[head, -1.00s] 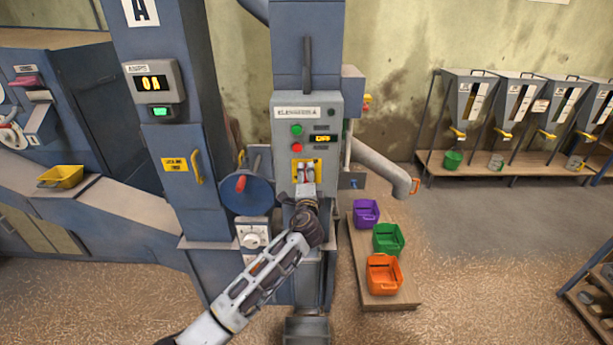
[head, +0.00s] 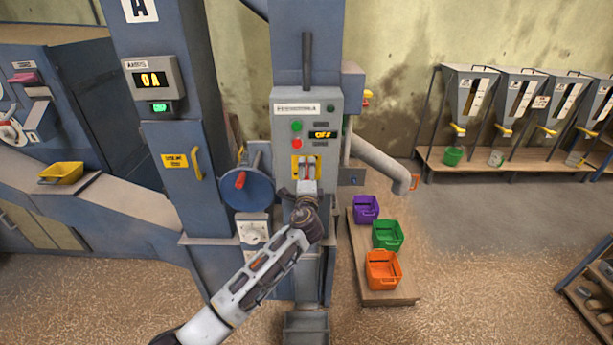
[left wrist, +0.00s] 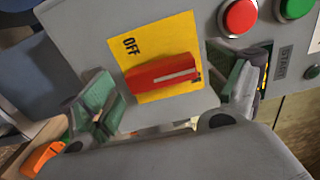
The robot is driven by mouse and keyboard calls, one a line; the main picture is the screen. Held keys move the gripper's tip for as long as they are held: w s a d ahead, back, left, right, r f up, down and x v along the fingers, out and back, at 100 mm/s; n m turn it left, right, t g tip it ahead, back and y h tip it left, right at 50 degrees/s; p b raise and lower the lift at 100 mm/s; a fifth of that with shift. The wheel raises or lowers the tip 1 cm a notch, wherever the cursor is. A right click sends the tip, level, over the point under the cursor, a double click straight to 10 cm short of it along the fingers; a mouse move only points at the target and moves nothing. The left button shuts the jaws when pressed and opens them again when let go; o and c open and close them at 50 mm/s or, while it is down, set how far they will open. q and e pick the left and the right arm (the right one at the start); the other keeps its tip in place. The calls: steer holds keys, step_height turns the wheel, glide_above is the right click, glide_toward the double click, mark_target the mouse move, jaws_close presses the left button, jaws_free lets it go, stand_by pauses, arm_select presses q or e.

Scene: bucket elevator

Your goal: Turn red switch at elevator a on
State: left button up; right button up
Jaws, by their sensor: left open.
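The red switch (left wrist: 163,76) is a bar-shaped handle on a yellow plate (left wrist: 185,35) marked OFF, in the left wrist view. The plate also shows on the grey elevator panel (head: 283,155) in the head view, mostly behind my gripper. My left gripper (left wrist: 170,95) is open, with one green-padded finger on each side of the switch. I cannot tell whether either finger touches it. In the head view my left gripper (head: 306,175) is at the plate. The panel's small display (head: 322,134) appears to read OFF. My right gripper is not in view.
A green button (head: 296,126) and a red button (head: 296,144) sit just above the plate. A blue wheel with a red handle (head: 240,181) stands left of my arm. Purple, green and orange bins (head: 383,270) stand on a low board at the right. Open floor lies farther right.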

arm_select(q)
steer(key=s, duration=1.2)
stand_by(0.6)
stand_by(0.5)
